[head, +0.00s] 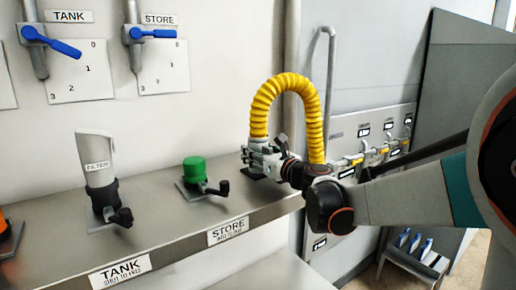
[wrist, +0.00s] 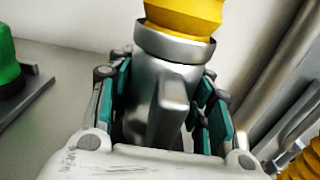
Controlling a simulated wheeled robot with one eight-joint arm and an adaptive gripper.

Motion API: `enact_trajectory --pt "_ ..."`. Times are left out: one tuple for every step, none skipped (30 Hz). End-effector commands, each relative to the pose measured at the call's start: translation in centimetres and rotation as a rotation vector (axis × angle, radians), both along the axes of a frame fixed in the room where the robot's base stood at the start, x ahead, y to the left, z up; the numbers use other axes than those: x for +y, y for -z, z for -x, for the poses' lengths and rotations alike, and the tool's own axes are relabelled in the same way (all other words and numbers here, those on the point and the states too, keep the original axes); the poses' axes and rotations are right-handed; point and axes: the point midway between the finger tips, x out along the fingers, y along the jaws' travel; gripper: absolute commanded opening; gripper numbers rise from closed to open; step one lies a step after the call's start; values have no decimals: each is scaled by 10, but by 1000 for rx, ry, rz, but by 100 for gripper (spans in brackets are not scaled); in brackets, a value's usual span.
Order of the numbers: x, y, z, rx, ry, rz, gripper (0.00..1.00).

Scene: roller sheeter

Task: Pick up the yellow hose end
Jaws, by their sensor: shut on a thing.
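The yellow hose (head: 284,84) arches up from its end at the shelf and drops behind my arm on the right. In the wrist view the yellow ribbed hose (wrist: 186,15) enters a grey metal end fitting (wrist: 158,98) with a flat lever or tab on its front. My gripper (head: 262,158) is at this hose end above the shelf. In the wrist view its teal-padded fingers (wrist: 164,98) stand on both sides of the metal fitting and are shut on it. The lower part of the fitting is hidden by my gripper's body.
On the shelf (head: 170,225) stand a green-capped port (head: 195,170) and a grey filter pipe (head: 98,170), left of my gripper. Blue-handled valves (head: 50,41) are on the wall behind. A panel with yellow handles (head: 372,150) and a grey pipe (head: 330,80) are to the right.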

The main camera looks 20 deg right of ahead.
Motion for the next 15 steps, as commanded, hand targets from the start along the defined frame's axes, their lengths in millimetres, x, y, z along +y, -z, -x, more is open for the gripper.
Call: enact_trajectory --pt "0 0 0 0 0 0 5" --pt "0 0 0 0 0 0 5" --pt "0 -1 0 0 0 0 5" --pt "0 -1 0 0 0 0 5" --pt "0 -2 0 0 0 0 5" --pt "0 -3 0 0 0 0 5" --pt "0 -4 0 0 0 0 5" --pt "0 -6 0 0 0 0 5" --pt "0 -9 0 0 0 0 5" --pt "0 -11 0 0 0 0 5" --pt "0 -14 0 0 0 0 5" --pt "0 -19 0 0 0 0 5" --pt "0 -23 0 0 0 0 5" --pt "0 -27 0 0 0 0 5" --pt "0 -33 0 0 0 0 5"
